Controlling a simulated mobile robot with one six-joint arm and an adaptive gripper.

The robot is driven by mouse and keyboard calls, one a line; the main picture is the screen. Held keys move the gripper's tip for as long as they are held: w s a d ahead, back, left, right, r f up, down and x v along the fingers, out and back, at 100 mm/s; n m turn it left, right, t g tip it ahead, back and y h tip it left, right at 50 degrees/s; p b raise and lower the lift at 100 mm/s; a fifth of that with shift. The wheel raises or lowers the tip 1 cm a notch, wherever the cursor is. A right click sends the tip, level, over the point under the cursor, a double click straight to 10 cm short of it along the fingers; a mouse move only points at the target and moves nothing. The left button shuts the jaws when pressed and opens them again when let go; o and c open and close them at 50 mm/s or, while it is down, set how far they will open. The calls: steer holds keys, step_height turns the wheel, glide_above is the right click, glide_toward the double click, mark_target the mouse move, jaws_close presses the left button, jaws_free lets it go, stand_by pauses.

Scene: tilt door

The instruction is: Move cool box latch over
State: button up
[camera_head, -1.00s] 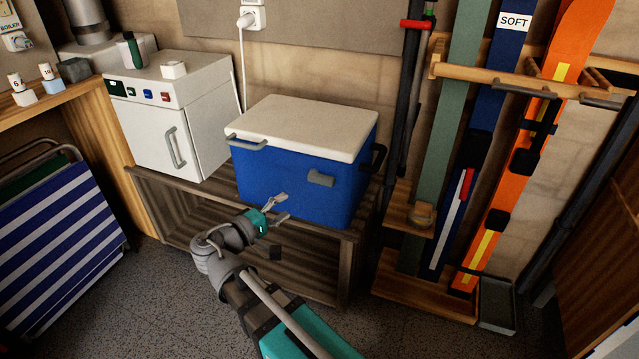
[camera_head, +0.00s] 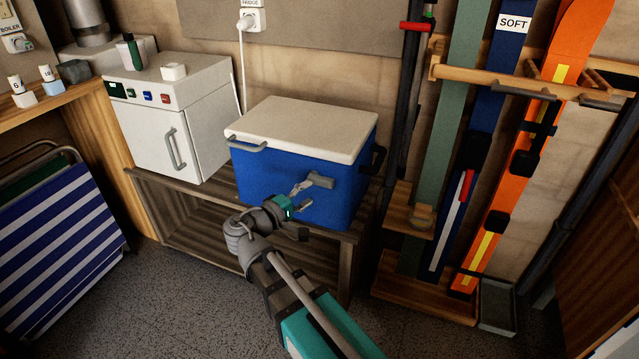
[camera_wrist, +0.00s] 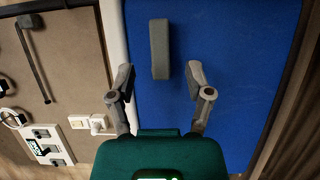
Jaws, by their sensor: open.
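The cool box has a blue body (camera_head: 258,182) and a white lid (camera_head: 303,126), which is closed, and stands on a low wooden bench. Its grey latch (camera_head: 320,180) is on the blue front, right of centre; in the wrist view the latch (camera_wrist: 160,49) is a grey bar just ahead of my fingers. My gripper (camera_head: 298,194) is open and empty in front of the blue face, just left of and below the latch. In the wrist view my gripper (camera_wrist: 160,78) has its two fingers apart, with the latch's near end close to the gap between them. I cannot tell whether they touch.
A white fridge (camera_head: 166,140) stands left of the box on the wooden bench (camera_head: 343,270). Skis (camera_head: 500,190) stand in a wooden rack at right. A striped folding chair (camera_head: 60,245) leans at left. The floor in front is clear.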

mark_target(322, 184)
steer(key=shift+x, duration=3.1)
jaws_close()
steer(key=shift+w+a, duration=0.1)
steer(key=shift+a, duration=0.25)
steer(key=shift+d, duration=0.35)
